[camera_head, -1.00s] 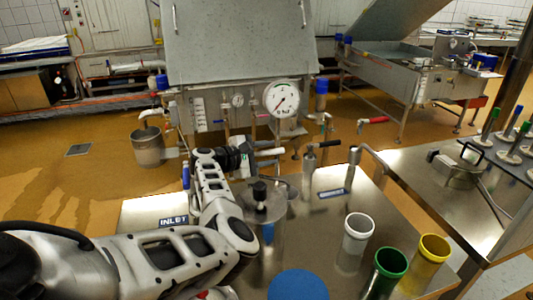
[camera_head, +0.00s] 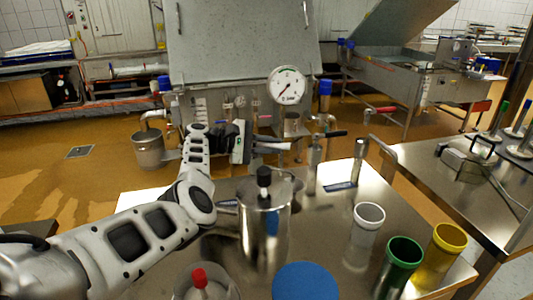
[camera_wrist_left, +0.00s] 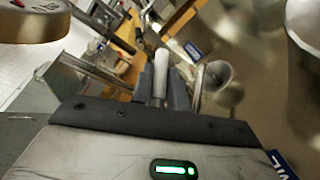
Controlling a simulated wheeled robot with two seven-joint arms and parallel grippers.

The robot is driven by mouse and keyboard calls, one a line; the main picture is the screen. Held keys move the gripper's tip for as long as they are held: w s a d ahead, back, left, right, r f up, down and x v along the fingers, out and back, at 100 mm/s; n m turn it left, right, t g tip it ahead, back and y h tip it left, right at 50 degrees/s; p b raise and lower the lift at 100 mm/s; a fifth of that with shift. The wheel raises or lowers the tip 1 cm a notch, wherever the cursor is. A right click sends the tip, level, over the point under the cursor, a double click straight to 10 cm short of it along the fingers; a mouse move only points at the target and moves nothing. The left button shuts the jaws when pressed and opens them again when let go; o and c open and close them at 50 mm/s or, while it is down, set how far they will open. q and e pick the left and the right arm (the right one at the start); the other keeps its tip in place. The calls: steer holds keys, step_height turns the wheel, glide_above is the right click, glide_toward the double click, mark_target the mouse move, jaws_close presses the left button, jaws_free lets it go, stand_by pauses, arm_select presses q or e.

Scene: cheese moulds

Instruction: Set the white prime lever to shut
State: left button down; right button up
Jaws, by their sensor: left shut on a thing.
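The white prime lever (camera_wrist_left: 160,72) shows in the left wrist view as a pale rod between my finger pads. My left gripper (camera_wrist_left: 163,92) is shut on it. In the head view my left gripper (camera_head: 262,143) reaches in from the left, in front of the steel machine below the round gauge. The lever's pivot is mostly hidden. My right gripper is in neither view.
A white gauge (camera_head: 287,85) sits on the steel machine behind. A steel pot with a black knob (camera_head: 264,215) stands on the near table. White (camera_head: 366,228), green (camera_head: 401,258) and yellow (camera_head: 443,245) rimmed moulds stand right, beside a blue disc (camera_head: 301,283).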

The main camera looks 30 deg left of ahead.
mark_target(270, 143)
arm_select(q)
steer(key=c, duration=1.4)
jaws_free()
steer(key=shift+o, duration=0.2)
steer(key=shift+r, duration=0.1)
steer(key=shift+r, duration=0.3)
step_height(270, 143, up, 3)
steer(key=shift+f, duration=0.2)
steer(key=s+d+r, duration=0.6)
steer(key=s+r, duration=0.3)
steer(key=s, duration=0.3)
steer(key=shift+s+d+r+p, duration=0.2)
steer(key=shift+d+r+p, duration=0.05)
steer(key=shift+r+p, duration=0.1)
